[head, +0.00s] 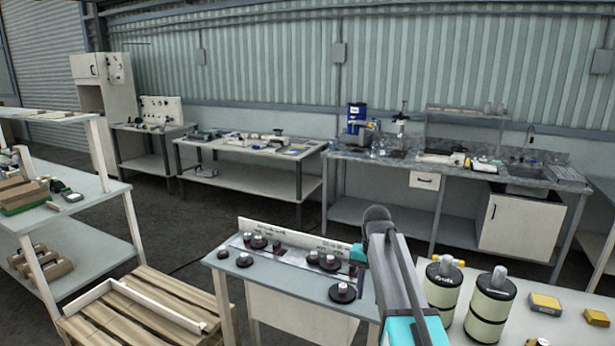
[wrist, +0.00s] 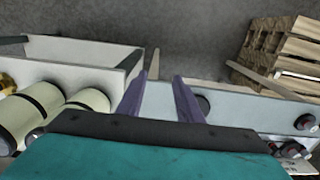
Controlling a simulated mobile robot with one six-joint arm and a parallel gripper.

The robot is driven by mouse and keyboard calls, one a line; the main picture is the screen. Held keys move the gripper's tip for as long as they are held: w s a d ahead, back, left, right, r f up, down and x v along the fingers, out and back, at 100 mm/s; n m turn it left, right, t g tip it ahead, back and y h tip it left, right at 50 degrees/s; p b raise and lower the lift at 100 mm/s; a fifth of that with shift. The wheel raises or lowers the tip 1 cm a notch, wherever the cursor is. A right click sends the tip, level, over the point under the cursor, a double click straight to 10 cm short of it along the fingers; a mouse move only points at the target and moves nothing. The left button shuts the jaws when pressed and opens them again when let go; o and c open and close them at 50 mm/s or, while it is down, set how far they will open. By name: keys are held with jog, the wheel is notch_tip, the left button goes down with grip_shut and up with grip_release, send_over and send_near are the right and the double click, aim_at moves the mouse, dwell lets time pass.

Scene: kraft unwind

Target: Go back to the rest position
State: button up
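My gripper (wrist: 164,85) shows in the wrist view with its two purple fingers apart and nothing between them. Beyond the fingers are a pale work surface and the dark floor. In the head view my grey and teal arm reaches up over the front table (head: 270,285), at the right of that table's row of dark round pieces.
Two cream cylinders with black bands, a left one (head: 441,290) and a right one (head: 488,308), stand right of my arm, beside yellow boxes. A wooden pallet (head: 150,315) lies left. Benches line the back wall; open floor lies between.

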jog(key=s+f+g+b, duration=0.2)
jog(key=s+f, duration=0.4)
jog(key=f, duration=0.6)
jog(key=s+f+g+b, duration=0.1)
jog(key=s+f+b, duration=0.1)
jog(key=s+f, duration=0.65)
jog(key=s+f+g+b, duration=0.2)
jog(key=s+f, duration=0.1)
jog(key=f, duration=1.1)
jog(key=s+f+n+b, duration=0.2)
jog(key=s+f, duration=0.8)
jog(key=s, duration=0.4)
jog(key=s+a+f+n+b, duration=0.1)
jog(key=s+f+n+b, duration=0.1)
jog(key=s+f, duration=0.9)
jog(key=shift+s+a+f+n+g, duration=0.15)
jog(key=shift+s+f+n+g, duration=0.25)
jog(key=shift+s, duration=1.05)
jog(key=shift+r, duration=0.1)
